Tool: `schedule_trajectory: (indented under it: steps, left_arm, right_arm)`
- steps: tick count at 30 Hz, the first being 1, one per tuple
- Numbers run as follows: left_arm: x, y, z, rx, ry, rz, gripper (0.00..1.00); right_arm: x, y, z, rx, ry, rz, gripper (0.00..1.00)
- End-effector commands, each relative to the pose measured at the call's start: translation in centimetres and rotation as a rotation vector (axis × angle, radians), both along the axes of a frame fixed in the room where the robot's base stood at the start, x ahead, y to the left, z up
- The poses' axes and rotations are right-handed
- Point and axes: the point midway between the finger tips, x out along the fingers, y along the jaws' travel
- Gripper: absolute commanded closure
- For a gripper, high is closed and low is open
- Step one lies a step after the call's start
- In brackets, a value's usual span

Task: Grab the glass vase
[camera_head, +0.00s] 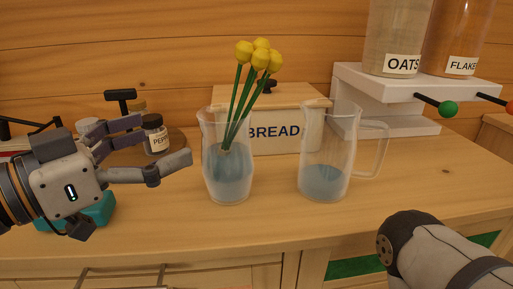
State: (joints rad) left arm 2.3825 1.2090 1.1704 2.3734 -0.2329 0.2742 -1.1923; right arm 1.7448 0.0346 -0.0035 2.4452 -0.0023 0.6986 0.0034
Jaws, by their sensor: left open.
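The glass vase (228,178) stands upright on the wooden counter, near the middle of the view. It is clear, with water in it and several yellow flowers (259,56) on green stems. My left gripper (166,141) is to the left of the vase, fingers pointing right toward it. It is open and empty, with its lower fingertip a little short of the vase in the picture. The exact depth between them is hard to tell. Part of my right arm shows at the lower right, but its gripper is not in view.
A glass pitcher (325,177) with water stands close right of the vase. A bread box (274,134) is behind both. A pepper jar (155,134) sits behind my left fingers, a teal object (98,212) below them. A white dispenser stand (395,121) is at right. Counter right of the pitcher is clear.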

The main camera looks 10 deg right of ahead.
Motion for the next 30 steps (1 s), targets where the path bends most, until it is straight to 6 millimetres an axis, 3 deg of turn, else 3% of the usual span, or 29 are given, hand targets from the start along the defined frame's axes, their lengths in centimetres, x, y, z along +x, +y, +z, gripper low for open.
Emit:
schedule_trajectory:
  steps: [5,10,22,30]
  left_arm:
    - [0.6,-0.4,0.4,0.003,-0.020,0.003,0.00]
    - [3.1,-3.4,0.2,0.002,-0.016,0.001,0.00]
    - [7.7,-7.9,-0.4,0.000,-0.017,0.002,0.00]
    - [8.4,-8.6,-0.4,0.000,-0.018,0.005,0.00]
  right_arm:
    - [-0.2,0.1,-0.1,0.002,0.006,0.001,0.59]
    - [-0.5,0.1,-0.4,0.002,0.016,0.001,0.59]
    - [-0.6,0.0,-0.6,0.001,0.018,0.002,0.59]
    - [-0.5,0.0,-0.5,0.001,0.017,0.002,0.59]
